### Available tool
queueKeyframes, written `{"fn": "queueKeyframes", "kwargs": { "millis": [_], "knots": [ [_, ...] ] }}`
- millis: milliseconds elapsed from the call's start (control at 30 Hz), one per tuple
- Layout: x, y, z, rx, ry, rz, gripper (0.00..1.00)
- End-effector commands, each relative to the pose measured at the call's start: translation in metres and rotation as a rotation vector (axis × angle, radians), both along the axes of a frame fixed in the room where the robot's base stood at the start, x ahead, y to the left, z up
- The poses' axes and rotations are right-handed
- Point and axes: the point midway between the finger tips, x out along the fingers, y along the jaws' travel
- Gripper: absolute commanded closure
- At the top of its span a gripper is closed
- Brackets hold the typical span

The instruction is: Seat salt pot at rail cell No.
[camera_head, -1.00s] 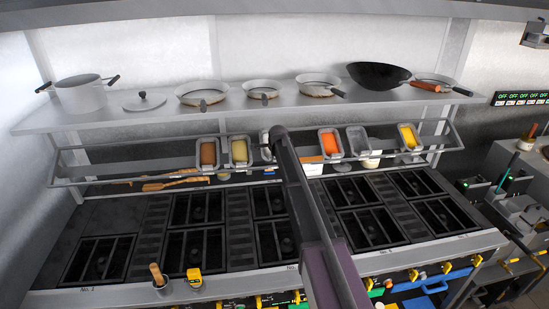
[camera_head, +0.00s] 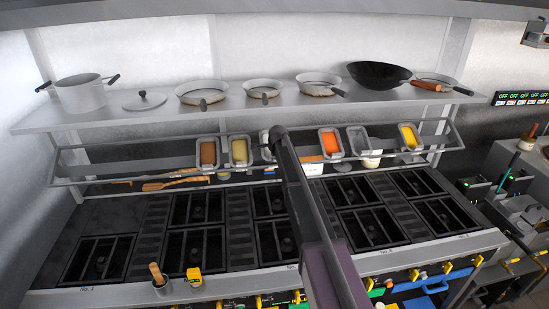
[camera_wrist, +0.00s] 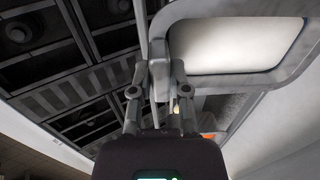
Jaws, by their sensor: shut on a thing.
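The salt pot (camera_wrist: 235,80) is a grey metal tub with rounded corners and white contents, large at the upper right of the wrist view. My gripper (camera_wrist: 160,66) is shut on its near-left rim, with the fingers meeting at the wall's edge. In the head view, my arm crosses the middle and hides my gripper and most of the pot. A pale sliver shows beside the arm's end at the rail, and I cannot tell whether it is the pot. The rail (camera_head: 105,177) runs below the shelf. I cannot tell whether the pot touches it.
Tubs of brown (camera_head: 208,153), yellow-green (camera_head: 239,151), orange (camera_head: 331,144) and yellow (camera_head: 409,137) contents hang along the rail. A grey tub (camera_head: 358,141) hangs right of the orange one. Pans stand on the shelf (camera_head: 225,115) above. Dark burner grates (camera_head: 195,207) lie below.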

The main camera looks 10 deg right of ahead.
Motion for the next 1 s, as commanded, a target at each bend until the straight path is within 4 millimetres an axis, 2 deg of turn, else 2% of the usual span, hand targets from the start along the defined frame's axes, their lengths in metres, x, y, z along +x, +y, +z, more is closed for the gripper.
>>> {"fn": "queueKeyframes", "kwargs": {
  "millis": [1000],
  "knots": [
    [0.009, 0.000, -0.016, 0.000, -0.001, 0.000, 1.00]
  ]
}}
